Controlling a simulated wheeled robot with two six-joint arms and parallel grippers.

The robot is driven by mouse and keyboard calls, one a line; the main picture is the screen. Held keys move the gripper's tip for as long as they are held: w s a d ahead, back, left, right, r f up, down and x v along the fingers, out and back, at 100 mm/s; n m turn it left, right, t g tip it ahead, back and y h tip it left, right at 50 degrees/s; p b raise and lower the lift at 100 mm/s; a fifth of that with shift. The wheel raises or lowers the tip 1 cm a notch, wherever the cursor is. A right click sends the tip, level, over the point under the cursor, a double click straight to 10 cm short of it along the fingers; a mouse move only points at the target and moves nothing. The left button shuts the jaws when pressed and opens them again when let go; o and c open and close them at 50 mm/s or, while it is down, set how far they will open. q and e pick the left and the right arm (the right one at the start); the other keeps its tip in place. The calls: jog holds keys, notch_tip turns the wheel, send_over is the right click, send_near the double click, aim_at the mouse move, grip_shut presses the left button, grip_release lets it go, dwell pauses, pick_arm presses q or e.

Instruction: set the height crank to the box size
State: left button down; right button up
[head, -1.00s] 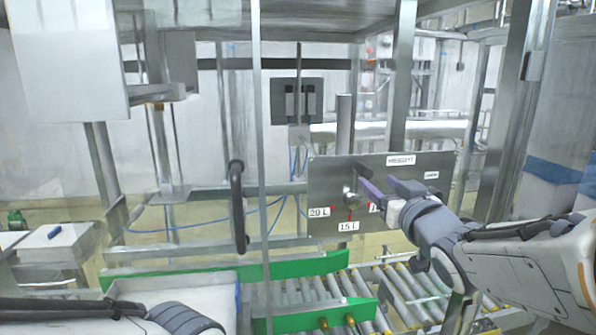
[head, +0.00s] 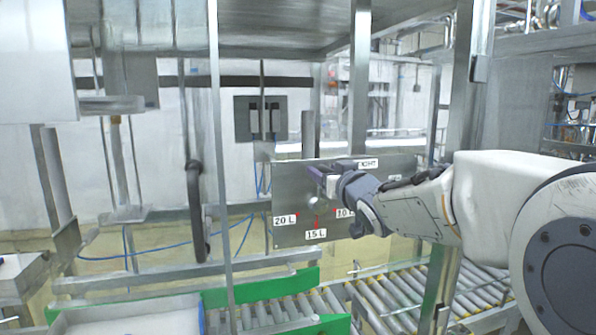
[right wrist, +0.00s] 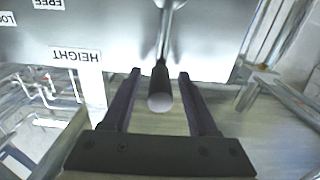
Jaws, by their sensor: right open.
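The crank panel (head: 340,230) is a grey metal plate labelled 20 L, 15 L and 10 L with red marks, and a partly covered HEIGHT label. The crank hub (head: 313,202) shows on it. In the right wrist view the crank's dark handle (right wrist: 161,92) points toward the camera, its metal arm (right wrist: 167,30) behind it. My right gripper (head: 313,172) is open at the panel's upper part and hides the handle in the head view. In the wrist view the open fingers (right wrist: 158,76) stand on either side of the handle, with gaps showing. My left gripper is not in view.
A roller conveyor (head: 400,300) with green guides (head: 255,289) runs below the panel. A thin upright post (head: 222,150) and a dark curved handle (head: 195,210) stand left of the panel. A thicker metal post (head: 468,90) rises behind my right arm.

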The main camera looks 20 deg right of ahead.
jog(key=shift+c, duration=0.3)
grip_shut()
dwell(1.1)
